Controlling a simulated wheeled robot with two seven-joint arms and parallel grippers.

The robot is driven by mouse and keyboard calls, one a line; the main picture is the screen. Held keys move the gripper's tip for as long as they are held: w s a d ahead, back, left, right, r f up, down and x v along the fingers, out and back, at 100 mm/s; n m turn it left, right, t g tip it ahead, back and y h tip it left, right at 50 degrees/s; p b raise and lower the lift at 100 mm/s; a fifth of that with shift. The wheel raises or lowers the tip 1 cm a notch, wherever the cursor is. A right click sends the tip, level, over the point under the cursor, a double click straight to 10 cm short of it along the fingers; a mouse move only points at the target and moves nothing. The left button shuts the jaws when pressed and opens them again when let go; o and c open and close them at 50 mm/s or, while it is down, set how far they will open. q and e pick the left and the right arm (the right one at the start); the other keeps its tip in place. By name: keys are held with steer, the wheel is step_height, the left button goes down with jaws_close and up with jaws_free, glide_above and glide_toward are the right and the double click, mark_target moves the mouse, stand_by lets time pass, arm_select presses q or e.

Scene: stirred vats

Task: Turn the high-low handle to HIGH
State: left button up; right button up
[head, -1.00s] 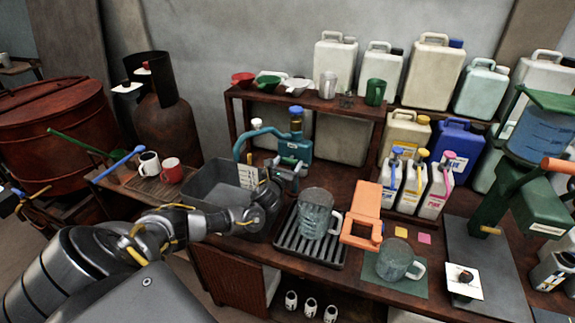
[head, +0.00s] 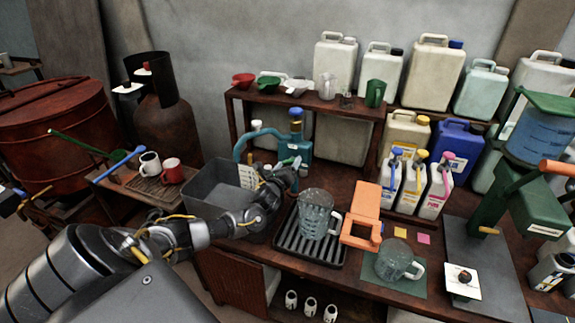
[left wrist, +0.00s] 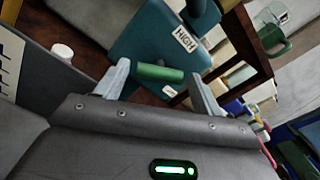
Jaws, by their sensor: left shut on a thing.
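A teal pump-like unit (head: 299,147) with a blue cap and curved pipe stands at the back of the bench, behind the grey basin. In the left wrist view its teal body (left wrist: 150,40) carries a white HIGH label (left wrist: 186,40). A short green handle bar (left wrist: 160,73) sticks out in front of that body, below the label. In the head view my left gripper (head: 288,178) is at the unit's front, and the handle is largely hidden. My right gripper is not in view.
The grey basin (head: 208,182) lies left of my gripper. A glass jug (head: 315,215) on a ribbed drain tray (head: 293,243) stands close to the right. A wooden shelf (head: 300,97) with cups is behind. An orange stand (head: 364,208) is further right.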

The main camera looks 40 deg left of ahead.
arm_select(q)
steer(key=n, duration=0.5)
steer(key=shift+n, duration=0.3)
steer(key=n, duration=0.5)
steer(key=shift+n, duration=0.4)
steer(key=o, duration=1)
steer(key=shift+c, duration=0.2)
steer(key=b+v, duration=0.1)
steer(key=v, duration=1)
steer(key=shift+w, duration=0.1)
